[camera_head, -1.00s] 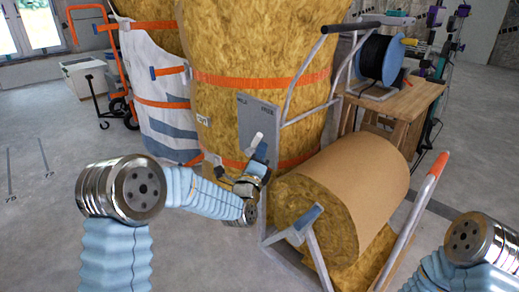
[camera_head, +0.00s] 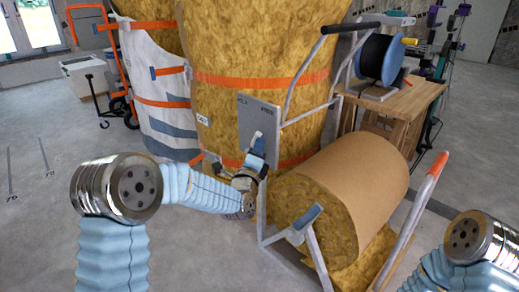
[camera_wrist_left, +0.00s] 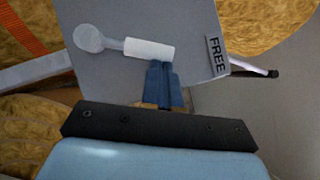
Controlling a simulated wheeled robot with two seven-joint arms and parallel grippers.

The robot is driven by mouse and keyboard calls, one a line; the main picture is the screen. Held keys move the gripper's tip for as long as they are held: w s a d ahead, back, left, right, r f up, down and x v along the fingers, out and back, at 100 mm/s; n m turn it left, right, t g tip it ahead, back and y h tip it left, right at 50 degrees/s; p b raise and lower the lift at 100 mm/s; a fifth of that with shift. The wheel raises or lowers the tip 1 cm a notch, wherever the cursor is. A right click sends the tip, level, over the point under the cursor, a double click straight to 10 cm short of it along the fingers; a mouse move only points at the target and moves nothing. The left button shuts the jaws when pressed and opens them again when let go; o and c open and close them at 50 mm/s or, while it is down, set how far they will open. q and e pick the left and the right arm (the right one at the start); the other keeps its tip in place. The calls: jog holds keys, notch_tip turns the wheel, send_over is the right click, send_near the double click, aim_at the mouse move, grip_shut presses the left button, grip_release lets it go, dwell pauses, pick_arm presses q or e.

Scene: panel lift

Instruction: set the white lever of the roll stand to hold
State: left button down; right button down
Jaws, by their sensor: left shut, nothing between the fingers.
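The roll stand's grey panel (camera_head: 259,112) has small labels at its left and right, too small to read surely in the head view. In the left wrist view the right-hand label reads FREE (camera_wrist_left: 217,55). The white lever handle (camera_wrist_left: 149,49) runs from its grey round pivot (camera_wrist_left: 88,38) toward the FREE label side, stopping short of it. In the head view the lever (camera_head: 258,135) is mostly hidden behind my left gripper (camera_head: 255,156). Its blue fingers (camera_wrist_left: 162,82) are shut and empty, with tips at the handle's free end; I cannot tell whether they touch. My right gripper is out of view.
A brown-wrapped insulation roll (camera_head: 345,180) lies in the stand, right of my left gripper. A tall yellow insulation bale (camera_head: 225,60) stands behind the panel. A wooden bench (camera_head: 400,110) with a black cable spool (camera_head: 378,58) stands at back right. The left floor is mostly clear.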

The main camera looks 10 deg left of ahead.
pick_arm(q)
jog(key=shift+w+a+r+n+g+y+p, duration=0.2)
jog(key=shift+a+r+n+g+p, duration=0.1)
jog(key=shift+r+n+p, duration=0.25)
jog(key=shift+w+a+r+n+g+y+p, duration=0.2)
jog(key=shift+a+r+n+g+p, duration=0.15)
jog(key=shift+n, duration=0.3)
jog(key=w+a+r+n+g+p, duration=0.1)
jog(key=w+a+n+g+p, duration=0.3)
jog(key=a+n, duration=0.1)
jog(key=shift+n, duration=0.6)
jog(key=shift+a+r, duration=0.1)
jog(key=shift+a, duration=0.15)
